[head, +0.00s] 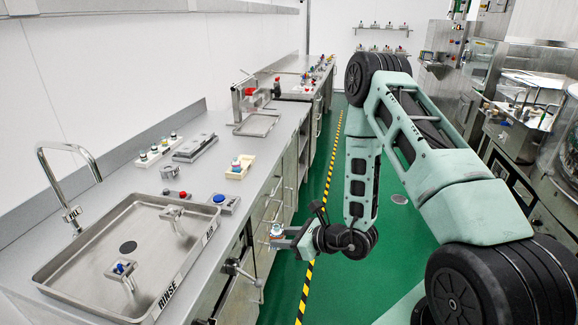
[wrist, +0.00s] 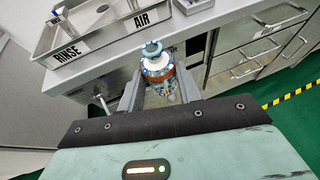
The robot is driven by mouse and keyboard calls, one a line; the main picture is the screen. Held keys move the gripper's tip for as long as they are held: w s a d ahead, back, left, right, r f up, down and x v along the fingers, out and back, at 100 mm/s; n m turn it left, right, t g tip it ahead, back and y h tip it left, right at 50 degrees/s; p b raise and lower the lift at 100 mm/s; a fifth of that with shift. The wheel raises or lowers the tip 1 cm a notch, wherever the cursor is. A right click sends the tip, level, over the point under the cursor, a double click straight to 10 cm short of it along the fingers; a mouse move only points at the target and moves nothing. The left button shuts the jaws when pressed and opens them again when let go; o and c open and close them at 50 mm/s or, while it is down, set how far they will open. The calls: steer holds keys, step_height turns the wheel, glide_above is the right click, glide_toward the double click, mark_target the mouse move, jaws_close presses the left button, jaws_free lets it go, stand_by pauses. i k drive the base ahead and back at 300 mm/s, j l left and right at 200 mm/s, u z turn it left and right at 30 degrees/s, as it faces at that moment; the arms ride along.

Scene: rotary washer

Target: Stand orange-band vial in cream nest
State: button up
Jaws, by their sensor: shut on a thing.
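My gripper (head: 283,238) is out over the aisle, just off the front edge of the counter. It is shut on the orange-band vial (head: 276,230), which has a blue-grey cap. In the wrist view the vial (wrist: 155,66) stands up between the two fingers (wrist: 158,90), with its orange band at finger level and its lower part hidden. A cream block (head: 236,173), which looks like the cream nest, lies on the counter near the front edge, beyond my gripper. A small blue-green-topped item stands on it; I cannot tell what it is.
The steel sink tray (head: 75,262), marked RINSE and AIR, fills the near counter. Beside it are a blue button (head: 219,199) and a red button (head: 183,195). A grey block (head: 194,147) and a white rack with several vials (head: 144,162) lie behind. Drawer and valve handles (head: 240,268) project from the front.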

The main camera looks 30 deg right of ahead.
mark_target(244, 163)
steer(key=z, duration=0.35)
steer(key=i+l+u, duration=0.2)
steer(key=i+l, duration=0.35)
steer(key=i+l+u, duration=0.2)
steer(key=i+l, duration=0.35)
steer(key=i+l+u, duration=0.15)
steer(key=i+l, duration=0.35)
steer(key=l, duration=0.25)
